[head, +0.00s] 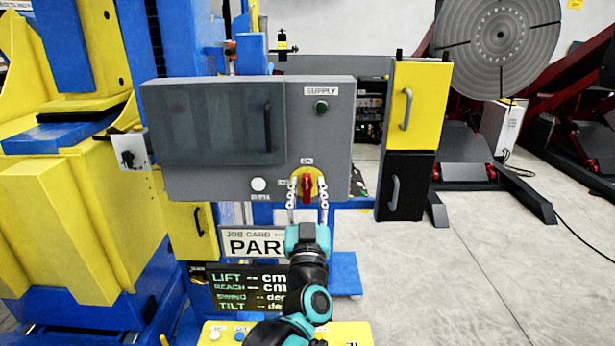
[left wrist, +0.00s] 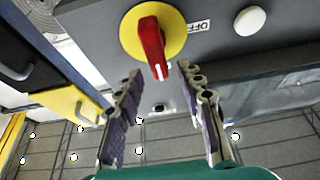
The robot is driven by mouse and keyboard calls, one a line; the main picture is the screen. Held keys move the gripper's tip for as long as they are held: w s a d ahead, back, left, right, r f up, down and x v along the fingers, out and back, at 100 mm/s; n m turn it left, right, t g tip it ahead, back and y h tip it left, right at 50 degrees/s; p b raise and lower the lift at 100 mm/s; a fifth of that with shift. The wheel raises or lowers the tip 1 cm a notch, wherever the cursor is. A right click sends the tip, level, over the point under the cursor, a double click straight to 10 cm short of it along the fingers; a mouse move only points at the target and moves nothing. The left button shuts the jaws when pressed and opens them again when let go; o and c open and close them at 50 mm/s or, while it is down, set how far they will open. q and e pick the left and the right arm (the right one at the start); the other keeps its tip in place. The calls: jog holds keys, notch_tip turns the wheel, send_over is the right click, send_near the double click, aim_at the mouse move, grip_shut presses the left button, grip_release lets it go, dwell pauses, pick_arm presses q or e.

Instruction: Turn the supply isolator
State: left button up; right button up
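The supply isolator is a red handle (head: 307,188) on a yellow round plate (head: 317,178), low on the grey control box (head: 225,180) under the SUPPLY label. The handle stands upright in the head view, with a small label above it that seems to read ON. In the left wrist view the red handle (left wrist: 151,45) lies between the fingertips, near an OFF label (left wrist: 202,25). My left gripper (head: 307,199) is open, its fingers on either side of the handle's lower end; it also shows in the left wrist view (left wrist: 160,72). Contact cannot be made out. My right gripper is not visible.
A green button (head: 321,107) and a white button (head: 258,184) sit on the same box. A yellow cabinet door (head: 418,105) and a black one (head: 403,185) stand to the right. A job card and readout hang below.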

pick_arm(q)
jog(key=shift+x, duration=1.2)
jog(key=shift+w, duration=0.15)
jog(key=shift+c, duration=0.3)
grip_shut()
